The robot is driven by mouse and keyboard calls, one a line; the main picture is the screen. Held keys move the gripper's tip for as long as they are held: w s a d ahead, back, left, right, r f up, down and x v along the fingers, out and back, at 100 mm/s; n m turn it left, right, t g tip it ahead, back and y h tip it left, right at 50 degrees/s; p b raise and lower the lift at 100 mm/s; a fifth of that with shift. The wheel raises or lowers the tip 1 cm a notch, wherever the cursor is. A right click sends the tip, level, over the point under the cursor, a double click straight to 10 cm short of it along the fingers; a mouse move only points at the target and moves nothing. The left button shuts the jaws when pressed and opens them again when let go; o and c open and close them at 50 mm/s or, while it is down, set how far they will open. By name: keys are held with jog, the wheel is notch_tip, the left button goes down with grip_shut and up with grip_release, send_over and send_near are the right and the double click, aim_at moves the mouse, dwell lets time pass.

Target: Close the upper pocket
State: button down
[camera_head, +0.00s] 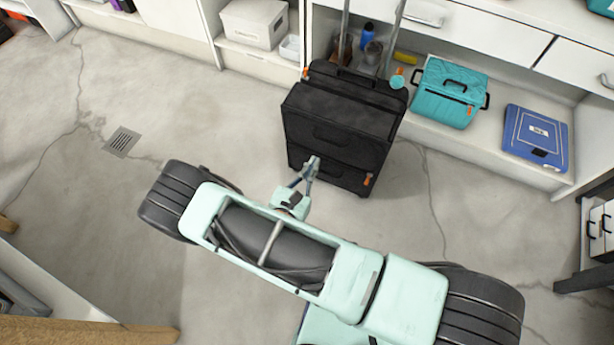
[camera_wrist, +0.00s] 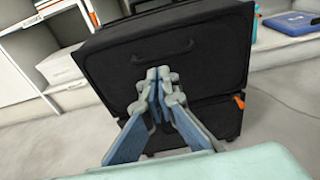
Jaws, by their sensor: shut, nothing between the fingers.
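A black suitcase (camera_head: 347,99) stands upright on the floor against the shelving. Its upper pocket (camera_head: 318,119) is a wide front panel with a dark handle and juts out over the lower pocket (camera_head: 348,177). I cannot tell how far its edge is from the case body. In the wrist view the upper pocket (camera_wrist: 205,52) fills the middle, with the lower pocket (camera_wrist: 218,118) and its orange tag below. My gripper (camera_head: 313,161) is shut and empty in front of the suitcase. Its fingertips (camera_wrist: 158,76) overlap the upper pocket in the wrist view; contact cannot be told.
White shelving stands behind, with a teal bag (camera_head: 449,92) and a blue case (camera_head: 535,138) on the low shelf at right. A white box (camera_head: 253,22) sits at left. Cups and a blue bottle stand behind the suitcase. Floor left of the suitcase is clear.

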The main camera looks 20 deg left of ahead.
aim_at(326, 140)
jog(key=w+f+b, duration=0.1)
jog(key=w, duration=0.5)
jog(key=shift+w+d+b, duration=0.25)
jog(key=shift+w+b, duration=0.1)
jog(key=shift+w+d+r+g+p, duration=0.1)
jog(key=shift+w+r+g+p, duration=0.25)
jog(key=shift+w+p, duration=0.45)
jog(key=shift+w+r+p, duration=0.1)
jog(key=shift+w+p, duration=0.05)
jog(key=shift+p, duration=0.15)
jog(key=shift+w+f, duration=0.1)
jog(key=shift+f, duration=0.1)
